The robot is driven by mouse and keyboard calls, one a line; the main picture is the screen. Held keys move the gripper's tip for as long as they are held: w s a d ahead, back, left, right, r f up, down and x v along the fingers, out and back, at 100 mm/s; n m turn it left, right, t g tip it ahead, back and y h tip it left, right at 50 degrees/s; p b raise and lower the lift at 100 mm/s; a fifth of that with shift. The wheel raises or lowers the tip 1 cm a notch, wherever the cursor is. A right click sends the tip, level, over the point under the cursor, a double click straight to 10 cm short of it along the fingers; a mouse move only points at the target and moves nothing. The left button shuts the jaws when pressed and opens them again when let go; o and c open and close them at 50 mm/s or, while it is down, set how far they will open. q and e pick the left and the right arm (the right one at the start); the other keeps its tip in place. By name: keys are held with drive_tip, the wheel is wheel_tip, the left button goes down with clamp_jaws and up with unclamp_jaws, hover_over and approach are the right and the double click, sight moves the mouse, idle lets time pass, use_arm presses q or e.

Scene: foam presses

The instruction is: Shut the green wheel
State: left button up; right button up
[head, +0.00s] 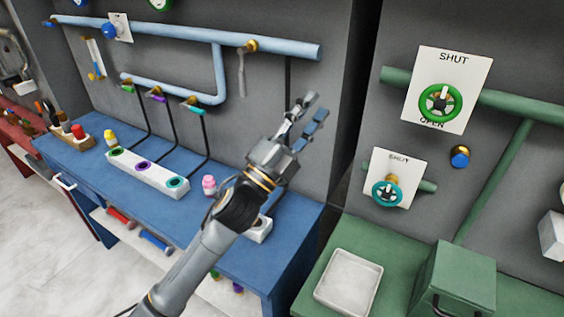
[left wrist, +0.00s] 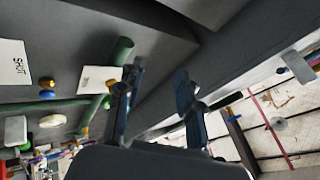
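The green wheel (head: 440,103) is mounted in front of a white plate (head: 469,68) on the grey wall at the right of the head view. The plate reads SHUT above the wheel and OPEN below it. A pale pointer on the wheel's hub stands roughly upward. My left gripper (head: 309,118) is raised in mid-air left of the wheel, clear of it. Its two fingers are apart with nothing between them, as the left wrist view (left wrist: 158,95) also shows. The green wheel cannot be made out clearly in the left wrist view. My right gripper is not in view.
A teal wheel (head: 387,193) on a smaller SHUT plate sits below left of the green wheel. A gold and blue knob (head: 459,157) is below right. A green pipe (head: 525,107) runs along the wall. A white tray (head: 349,282) and green box (head: 455,280) occupy the green bench.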

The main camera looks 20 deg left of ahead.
use_arm(q)
drive_tip(key=a+f+n+g+y, duration=0.2)
drive_tip(key=a+f+n+y, duration=0.3)
drive_tip(key=f+n+y, duration=0.4)
drive_tip(key=shift+s+a+f+n, duration=0.15)
drive_tip(key=shift+s+f+n, duration=0.35)
drive_tip(key=shift+f, duration=1.15)
drive_tip(key=shift+w, duration=0.15)
